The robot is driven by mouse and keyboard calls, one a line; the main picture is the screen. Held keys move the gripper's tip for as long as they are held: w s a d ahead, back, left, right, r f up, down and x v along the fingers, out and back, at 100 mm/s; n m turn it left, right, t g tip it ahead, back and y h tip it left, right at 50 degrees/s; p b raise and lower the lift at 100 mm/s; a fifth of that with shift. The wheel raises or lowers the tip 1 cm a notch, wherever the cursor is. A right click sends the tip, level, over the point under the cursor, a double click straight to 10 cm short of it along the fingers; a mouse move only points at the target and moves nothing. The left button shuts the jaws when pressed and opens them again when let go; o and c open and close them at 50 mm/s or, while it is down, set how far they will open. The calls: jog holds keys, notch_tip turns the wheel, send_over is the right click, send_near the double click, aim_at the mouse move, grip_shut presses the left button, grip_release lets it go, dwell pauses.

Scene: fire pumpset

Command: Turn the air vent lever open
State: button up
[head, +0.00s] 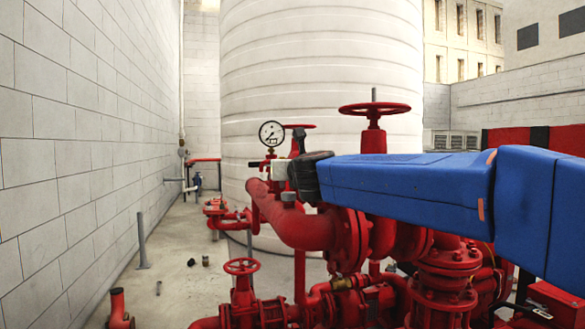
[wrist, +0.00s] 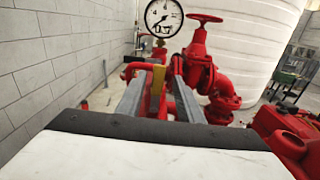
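My gripper (wrist: 158,72) shows in the wrist view as two grey fingers standing apart. A narrow yellow piece (wrist: 157,84), which looks like the air vent lever, stands between them, nearer the left finger. I cannot tell whether either finger touches it. Red metal shows just behind and beside it. A round white pressure gauge (wrist: 163,18) stands just beyond the fingertips. In the head view my gripper (head: 272,166) is at the end of the blue arm, just below the gauge (head: 272,133). There the lever is too small or hidden to make out.
A red handwheel valve (head: 374,110) stands behind my arm, and another valve (wrist: 198,60) is right of the fingers in the wrist view. Thick red pipes (head: 300,228) lie below the gripper. A white tank (head: 320,60) is behind. Floor (head: 185,255) at left is mostly clear.

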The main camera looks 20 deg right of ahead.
jog(key=s, duration=1.7)
jog(key=shift+s, duration=0.15)
jog(key=shift+d+r, duration=0.1)
jog(key=s+a+f+n+g+y, duration=0.25)
jog(key=s+f+n, duration=0.25)
jog(key=f+n, duration=0.7)
jog(key=s+a+f+n+g+y, duration=0.2)
jog(key=s+f+n+g+y, duration=0.15)
jog(key=f+n, duration=0.75)
jog(key=s+d+f+n+g+h, duration=0.3)
jog(key=s+d+f+n, duration=0.3)
jog(key=s+f, duration=0.2)
jog(key=s+d+f+n+g+h, duration=0.3)
jog(key=s+f+n, duration=0.4)
jog(key=f, duration=0.5)
jog(key=d+g, duration=0.1)
jog(key=d, duration=0.1)
jog(key=shift+s+d, duration=0.35)
jog(key=shift+s, duration=0.05)
